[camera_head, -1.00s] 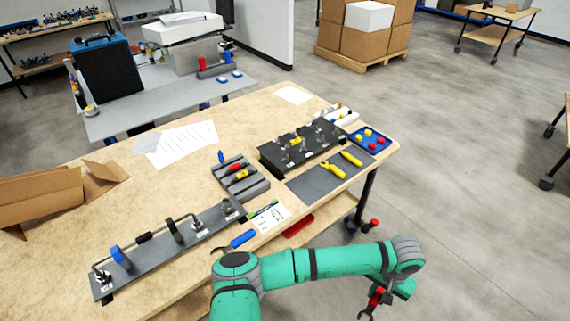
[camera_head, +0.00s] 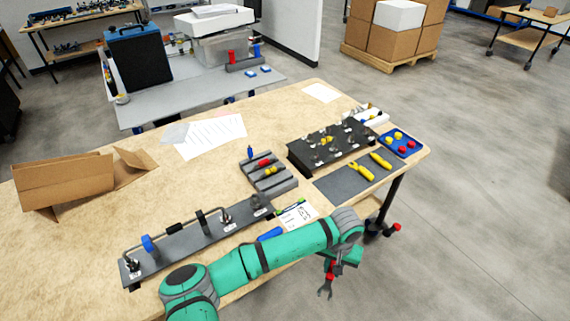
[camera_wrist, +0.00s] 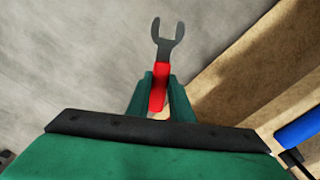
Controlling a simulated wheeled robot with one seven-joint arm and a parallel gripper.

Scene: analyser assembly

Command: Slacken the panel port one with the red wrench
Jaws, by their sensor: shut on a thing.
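My gripper (camera_wrist: 160,95) is shut on the red wrench (camera_wrist: 160,76). The wrench's red handle sits between the fingers and its dark open-ended jaw points away from me in the wrist view. In the head view the red wrench (camera_head: 326,291) hangs below my green arm, off the table's front edge and over the floor. The black panel (camera_head: 330,148) with several fittings and yellow parts stands at the table's right end, apart from the wrench. A dark plate with a pipe and fittings (camera_head: 190,240) lies at the front left. I cannot tell which fitting is port one.
The wooden table (camera_head: 90,240) has its edge close to my arm. A blue-handled tool (camera_head: 270,234) lies near that edge. A grey mat (camera_head: 343,187) holds yellow tools. A grey slotted block (camera_head: 268,172), a blue tray (camera_head: 400,144) and cardboard (camera_head: 65,182) also stand there.

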